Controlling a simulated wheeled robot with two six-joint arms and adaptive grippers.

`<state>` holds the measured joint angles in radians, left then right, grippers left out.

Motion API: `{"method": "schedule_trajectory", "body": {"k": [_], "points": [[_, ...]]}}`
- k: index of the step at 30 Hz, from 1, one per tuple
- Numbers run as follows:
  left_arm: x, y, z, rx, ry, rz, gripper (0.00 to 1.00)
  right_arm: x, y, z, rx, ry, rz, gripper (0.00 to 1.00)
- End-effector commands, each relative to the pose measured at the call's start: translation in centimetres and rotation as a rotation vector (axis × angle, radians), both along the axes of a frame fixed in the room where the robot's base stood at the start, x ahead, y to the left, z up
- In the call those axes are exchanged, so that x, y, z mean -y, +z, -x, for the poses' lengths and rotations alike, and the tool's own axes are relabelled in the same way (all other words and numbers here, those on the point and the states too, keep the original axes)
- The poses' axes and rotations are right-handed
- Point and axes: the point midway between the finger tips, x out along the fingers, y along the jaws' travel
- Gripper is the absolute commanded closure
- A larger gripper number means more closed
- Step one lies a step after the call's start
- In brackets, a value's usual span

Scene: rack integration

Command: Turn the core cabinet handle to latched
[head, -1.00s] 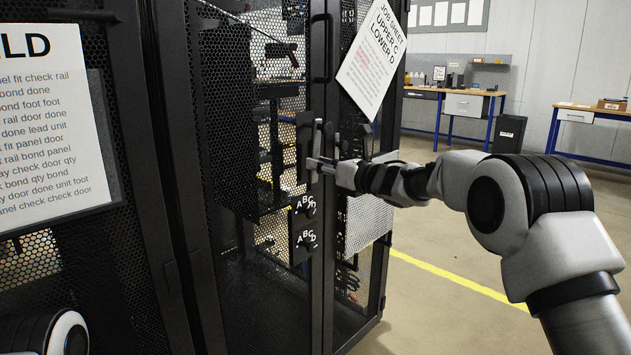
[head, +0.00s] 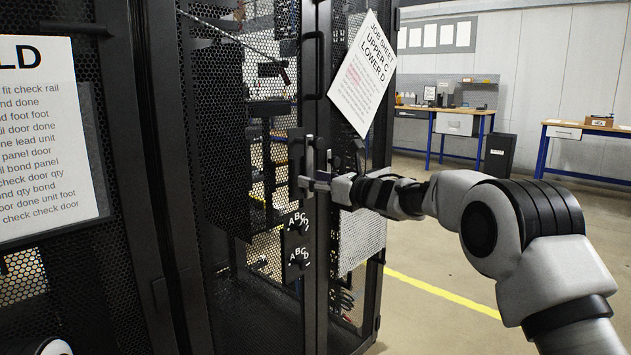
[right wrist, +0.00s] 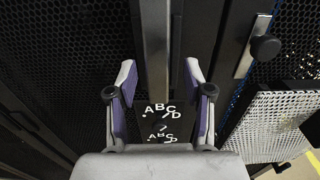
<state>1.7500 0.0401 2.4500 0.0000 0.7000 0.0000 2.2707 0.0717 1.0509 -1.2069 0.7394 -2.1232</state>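The black core cabinet (head: 315,60) stands in the centre of the head view with a mesh door. Its handle (head: 308,152) is an upright silver lever on a black plate, above two lettered dials (head: 297,222). My right gripper (head: 312,182) is at the handle's lower part, coming from the right. In the right wrist view my right gripper (right wrist: 160,85) has its fingers spread apart, with a grey upright bar (right wrist: 155,50) showing between them; contact cannot be made out. The dials (right wrist: 160,125) show below the bar. My left gripper is not in view.
A tilted job sheet (head: 362,75) hangs on the cabinet above my right arm. A neighbouring cabinet with a large printed sheet (head: 45,140) stands at the left. Workbenches (head: 440,112) and a dark bin (head: 499,157) are far back. Floor at the right is clear, with a yellow line (head: 440,293).

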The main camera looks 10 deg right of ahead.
Motion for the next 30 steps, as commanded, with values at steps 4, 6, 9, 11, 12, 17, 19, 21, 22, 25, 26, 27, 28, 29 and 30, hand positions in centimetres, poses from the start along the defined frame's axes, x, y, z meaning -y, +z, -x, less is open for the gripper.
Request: {"method": "schedule_trajectory", "body": {"k": [4, 6, 9, 11, 12, 17, 19, 21, 22, 25, 26, 27, 28, 29, 30], "points": [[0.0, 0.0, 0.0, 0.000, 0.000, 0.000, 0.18, 0.0, 0.0, 0.1, -0.001, 0.000, -0.001, 0.49], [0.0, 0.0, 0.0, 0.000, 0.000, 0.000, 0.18, 0.3, 0.0, 0.4, -0.001, 0.000, -0.002, 0.49], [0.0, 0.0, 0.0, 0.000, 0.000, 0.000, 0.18, 1.2, 0.1, 1.5, -0.002, -0.001, -0.003, 0.49], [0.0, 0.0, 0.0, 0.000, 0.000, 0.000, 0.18, 1.9, 0.1, 2.6, -0.002, -0.002, -0.005, 0.49], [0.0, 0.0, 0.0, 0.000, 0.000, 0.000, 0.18, 2.6, 0.2, 3.4, -0.003, -0.003, -0.005, 0.49], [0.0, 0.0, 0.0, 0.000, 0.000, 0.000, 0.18, 5.1, 0.1, 6.8, -0.001, -0.003, -0.005, 0.49], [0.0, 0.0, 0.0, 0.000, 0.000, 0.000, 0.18, 5.9, 0.1, 8.1, -0.001, -0.001, -0.005, 0.49], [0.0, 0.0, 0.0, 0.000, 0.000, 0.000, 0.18, 6.6, 0.0, 8.9, -0.001, -0.001, -0.003, 0.49], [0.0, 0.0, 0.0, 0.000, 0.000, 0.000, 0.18, 6.8, 0.0, 9.2, -0.001, -0.001, -0.003, 0.49], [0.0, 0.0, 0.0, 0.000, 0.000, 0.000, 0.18, 7.1, 0.0, 9.7, 0.000, 0.000, -0.001, 0.49], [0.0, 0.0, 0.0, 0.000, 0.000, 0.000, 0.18, 7.1, 0.0, 9.7, -0.001, 0.000, -0.001, 0.49], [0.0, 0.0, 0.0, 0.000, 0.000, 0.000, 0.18, 7.1, -0.1, 9.8, 0.000, 0.000, 0.000, 0.49], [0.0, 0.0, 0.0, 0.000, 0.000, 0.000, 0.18, 7.1, -0.1, 9.8, 0.000, 0.000, 0.000, 0.49], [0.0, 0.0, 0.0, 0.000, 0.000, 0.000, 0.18, 7.1, -0.1, 9.7, 0.000, 0.000, 0.000, 0.49], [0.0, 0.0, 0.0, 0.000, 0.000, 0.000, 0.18, 7.1, -0.1, 9.7, 0.000, 0.000, 0.000, 0.49]]}}
